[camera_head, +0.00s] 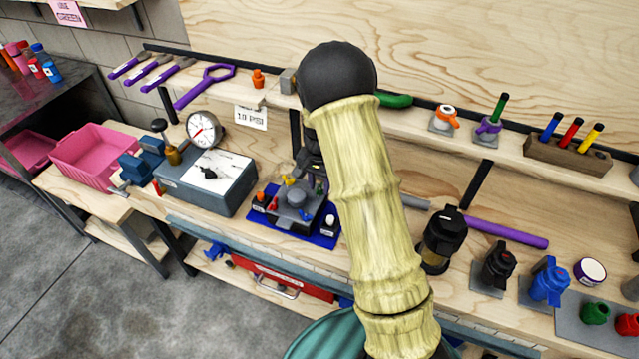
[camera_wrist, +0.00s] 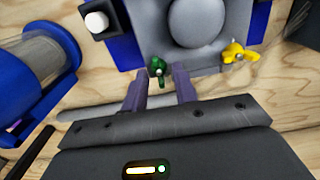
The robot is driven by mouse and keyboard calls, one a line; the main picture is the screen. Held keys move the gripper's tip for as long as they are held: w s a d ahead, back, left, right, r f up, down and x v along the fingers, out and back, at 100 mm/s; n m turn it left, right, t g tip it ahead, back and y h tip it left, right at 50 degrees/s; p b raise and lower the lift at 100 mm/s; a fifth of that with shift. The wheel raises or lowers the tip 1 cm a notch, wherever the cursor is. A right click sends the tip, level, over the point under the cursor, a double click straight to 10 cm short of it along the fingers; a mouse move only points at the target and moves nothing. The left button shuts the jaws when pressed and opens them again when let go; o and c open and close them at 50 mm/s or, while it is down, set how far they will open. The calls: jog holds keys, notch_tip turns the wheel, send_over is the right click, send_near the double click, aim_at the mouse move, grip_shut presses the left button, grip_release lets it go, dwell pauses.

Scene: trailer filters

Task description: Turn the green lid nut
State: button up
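The green lid nut (camera_wrist: 157,67) is a small wing nut at the near edge of the grey filter housing (camera_wrist: 150,20), in the wrist view. My gripper (camera_wrist: 160,76) is open, with its two purple-grey fingers pointing at the nut. One fingertip is to the left of the nut and one to the right, with gaps visible. I cannot tell whether the tips are level with the nut's wings. In the head view the housing (camera_head: 293,212) sits on a blue mat, and my arm hides much of its right side and my gripper.
A yellow wing nut (camera_wrist: 238,52) is on the housing to the right. A white-topped block (camera_wrist: 97,22) and a large blue-ended cylinder (camera_wrist: 35,80) are at left. In the head view a gauge box (camera_head: 207,182) stands left of the housing and a black canister (camera_head: 443,240) right.

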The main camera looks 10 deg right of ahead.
aim_at(320, 187)
dwell(0.3)
notch_tip(320, 187, up, 17)
jog(key=shift+r+b, duration=0.15)
jog(key=shift+b, duration=0.15)
jog(key=shift+s, duration=0.1)
dwell(0.5)
jog(key=s+f+n+t+p, duration=0.2)
jog(key=s+n, duration=0.5)
jog(key=s, duration=1.4)
jog(key=shift+t+p, duration=0.3)
jog(key=shift+p, duration=0.45)
dwell(0.6)
